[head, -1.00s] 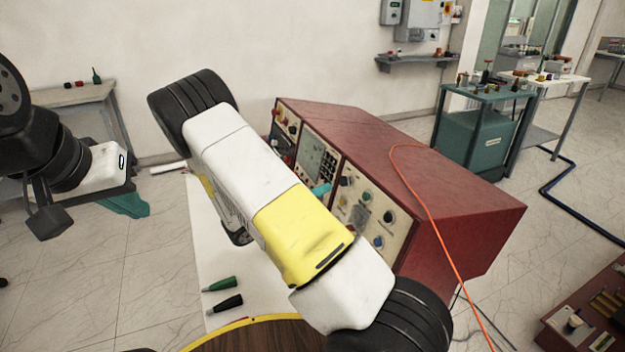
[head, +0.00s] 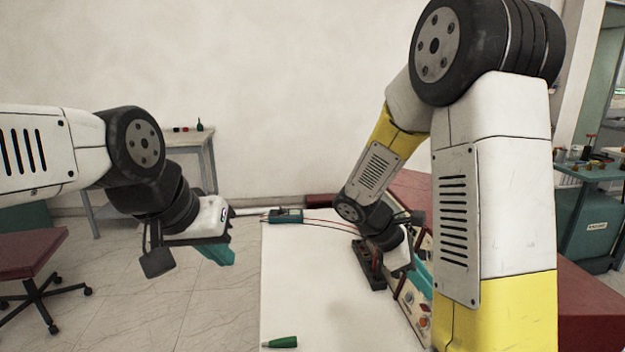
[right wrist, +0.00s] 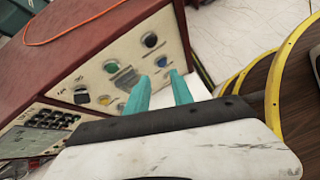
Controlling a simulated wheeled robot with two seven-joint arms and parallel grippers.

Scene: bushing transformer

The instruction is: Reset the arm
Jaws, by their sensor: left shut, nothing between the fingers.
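My left gripper (head: 220,254) hangs over the floor left of the white tabletop. Its teal fingers are together, with nothing between them. My right arm fills the right side of the head view and bends down toward the red console. My right gripper (head: 421,277) is beside the console's panel, partly hidden by my own arm. In the right wrist view, the right gripper's teal fingers (right wrist: 160,85) are apart and empty, in front of the panel's knobs and buttons.
The red console (right wrist: 95,45) stands at the right of the white table (head: 300,270). A dark fixture (head: 368,265), a teal meter with leads (head: 285,215) and a green plug (head: 280,342) are on the table. A small side table (head: 180,138) stands by the wall. A chair (head: 30,255) is at left.

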